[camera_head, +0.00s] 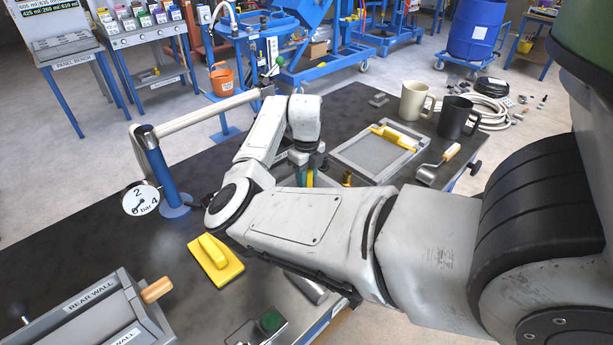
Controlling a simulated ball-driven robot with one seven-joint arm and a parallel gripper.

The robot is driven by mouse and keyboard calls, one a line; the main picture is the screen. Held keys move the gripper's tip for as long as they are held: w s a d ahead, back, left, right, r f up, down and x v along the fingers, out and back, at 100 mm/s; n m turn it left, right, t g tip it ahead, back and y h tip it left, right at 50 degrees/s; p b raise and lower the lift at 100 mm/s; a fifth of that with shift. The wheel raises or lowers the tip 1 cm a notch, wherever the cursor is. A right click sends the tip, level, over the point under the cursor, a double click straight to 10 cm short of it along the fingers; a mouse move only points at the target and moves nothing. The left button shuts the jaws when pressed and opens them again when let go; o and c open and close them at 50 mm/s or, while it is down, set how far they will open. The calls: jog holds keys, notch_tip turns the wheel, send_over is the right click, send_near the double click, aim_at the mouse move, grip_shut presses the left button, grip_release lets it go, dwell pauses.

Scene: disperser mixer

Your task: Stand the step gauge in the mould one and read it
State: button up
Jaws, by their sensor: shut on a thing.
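My gripper (307,172) points down over the dark bench top, near the middle of the view. It is shut on a small yellow-and-green piece (304,180); my forearm hides most of it, so I cannot tell for sure that it is the step gauge. A grey shallow framed tray (345,158) lies to the right of the gripper, with a yellow-handled tool on it. No label reading mould one is visible.
A yellow float (215,262) lies left of my arm. Bare bench lies left of the post.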

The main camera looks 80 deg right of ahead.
jog(key=shift+f, duration=0.2)
jog(key=o, duration=1.1)
jog(key=shift+r, duration=0.1)
notch_tip(320, 180, up, 11)
jog(key=shift+f+b, duration=0.2)
jog(key=shift+b, duration=0.3)
